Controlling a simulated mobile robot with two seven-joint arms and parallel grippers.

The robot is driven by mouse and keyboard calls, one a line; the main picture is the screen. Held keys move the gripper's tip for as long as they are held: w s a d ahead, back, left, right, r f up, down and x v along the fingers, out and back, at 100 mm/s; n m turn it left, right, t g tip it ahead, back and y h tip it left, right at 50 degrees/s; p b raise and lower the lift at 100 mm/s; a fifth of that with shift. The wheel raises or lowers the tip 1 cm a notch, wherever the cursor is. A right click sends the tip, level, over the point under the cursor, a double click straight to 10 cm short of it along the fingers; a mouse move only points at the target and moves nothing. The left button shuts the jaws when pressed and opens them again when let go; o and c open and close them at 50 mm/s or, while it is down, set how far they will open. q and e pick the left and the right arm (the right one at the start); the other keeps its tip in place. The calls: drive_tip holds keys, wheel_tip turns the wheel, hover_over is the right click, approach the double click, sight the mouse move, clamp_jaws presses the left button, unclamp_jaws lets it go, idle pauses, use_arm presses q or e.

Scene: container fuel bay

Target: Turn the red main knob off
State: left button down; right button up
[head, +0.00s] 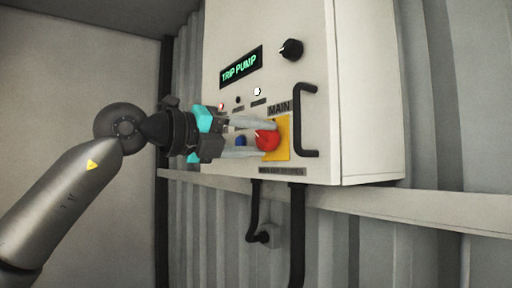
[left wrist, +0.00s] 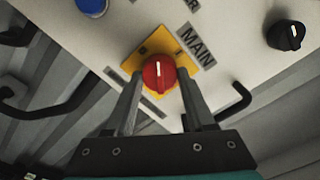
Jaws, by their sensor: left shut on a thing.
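The red main knob (head: 268,140) sits on a yellow plate (head: 283,152) low on the front of the white control box. The label MAIN is above it. My left gripper (head: 272,138) reaches in from the left and is shut on the knob, one finger on each side. In the left wrist view the knob (left wrist: 158,74) shows between the two fingers (left wrist: 158,92), with a white mark on its face. The box display (head: 241,67) reads TRIP PUMP in green. My right gripper is not in view.
A black selector knob (head: 291,49) is at the upper right of the panel, and a black handle (head: 303,120) is just right of the yellow plate. A blue button (head: 240,141) sits left of the red knob. Black conduits (head: 297,230) run below the box along the corrugated wall.

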use_arm(q)
drive_tip(key=n+b, duration=0.1)
drive_tip(key=n, duration=0.2)
drive_tip(key=shift+n, duration=0.3)
drive_tip(key=shift+n+b, duration=0.85)
drive_tip(key=shift+n, duration=0.95)
drive_tip(key=shift+c, duration=1.2)
unclamp_jaws()
drive_tip(key=b+v, duration=0.3)
drive_tip(key=v, duration=1.2)
